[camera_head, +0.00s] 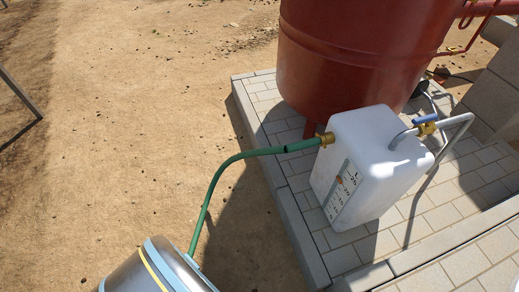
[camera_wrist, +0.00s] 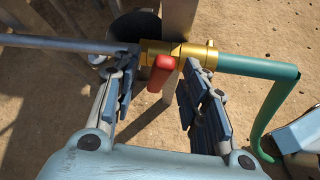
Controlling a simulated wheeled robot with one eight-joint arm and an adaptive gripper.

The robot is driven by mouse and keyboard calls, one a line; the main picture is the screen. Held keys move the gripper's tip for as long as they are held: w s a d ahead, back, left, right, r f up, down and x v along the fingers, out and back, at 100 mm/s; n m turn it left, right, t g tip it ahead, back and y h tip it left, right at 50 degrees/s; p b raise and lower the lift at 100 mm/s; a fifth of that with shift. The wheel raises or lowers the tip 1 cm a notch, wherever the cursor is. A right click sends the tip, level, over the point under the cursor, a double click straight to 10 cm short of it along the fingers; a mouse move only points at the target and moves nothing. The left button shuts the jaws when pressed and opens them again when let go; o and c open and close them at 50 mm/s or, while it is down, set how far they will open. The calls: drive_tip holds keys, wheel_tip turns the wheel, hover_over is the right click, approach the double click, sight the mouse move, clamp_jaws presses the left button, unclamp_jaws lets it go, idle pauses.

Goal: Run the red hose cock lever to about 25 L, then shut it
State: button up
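The red lever (camera_wrist: 161,73) hangs down from the brass hose cock (camera_wrist: 178,50) in the wrist view. My gripper (camera_wrist: 162,82) is open, with one finger on each side of the lever and a visible gap to each. A grey pipe enters the cock from the left and a green hose (camera_wrist: 258,67) leaves it to the right. In the head view the green hose (camera_head: 213,188) runs to a brass fitting on a white tank (camera_head: 384,190). The tank's level scale (camera_head: 341,190) has an orange mark in its upper part; its figures are too small to read surely. The cock and my gripper are outside the head view.
A blue-handled valve (camera_head: 425,120) sits on a pipe at the white tank's right. A large red tank (camera_head: 350,60) stands behind on a paved platform (camera_head: 440,215). A grey post (camera_wrist: 178,25) and a dark round object (camera_wrist: 133,28) lie behind the cock.

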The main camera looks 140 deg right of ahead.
drive_tip(key=o, duration=0.5)
drive_tip(key=shift+v, duration=3.5)
drive_tip(key=v, duration=1.2)
